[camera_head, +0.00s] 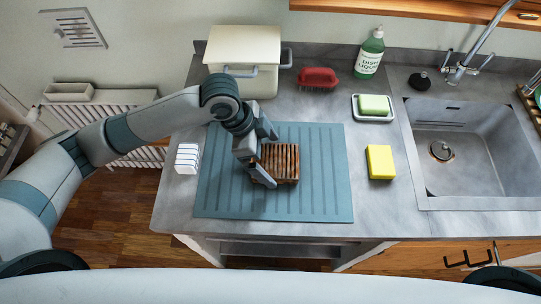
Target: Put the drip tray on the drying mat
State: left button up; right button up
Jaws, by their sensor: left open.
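The drip tray (284,163), a small brown slatted piece, appears to lie on the blue ribbed drying mat (325,195), near its middle. My left gripper (269,159) comes in from the left and is open. Its two fingers are at the tray's left end, one towards the back and one towards the front. Part of the tray's left end is hidden by the gripper, and I cannot tell whether the fingers touch it. My right gripper is not in view.
A white bin (243,50), red brush (318,77), green dish liquid bottle (370,55) and soap dish (372,117) stand behind the mat. A yellow sponge (380,161) and the sink (460,165) are right. A striped white item (187,158) is left.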

pick_arm(q)
jog(key=b+v, duration=0.2)
jog(key=v, duration=0.9)
dwell(0.3)
